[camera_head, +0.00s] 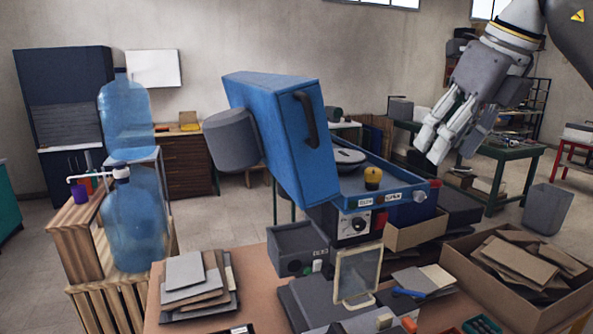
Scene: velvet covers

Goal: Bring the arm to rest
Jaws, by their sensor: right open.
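My right gripper (438,133) shows at the upper right of the head view, on an arm that comes in from the top right corner. Its pale fingers point down and to the left. It is open and I see nothing between the fingers. It hangs in the air, apart from the blue machine (298,128) to its left in the picture. My left gripper is out of view.
A table (257,287) in front bears grey and brown sheets (190,278) and a small framed panel (357,273). A cardboard box (529,310) of brown pieces stands at the right. Blue water bottles (135,220) stand at the left. A grey bin (546,209) stands on the floor.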

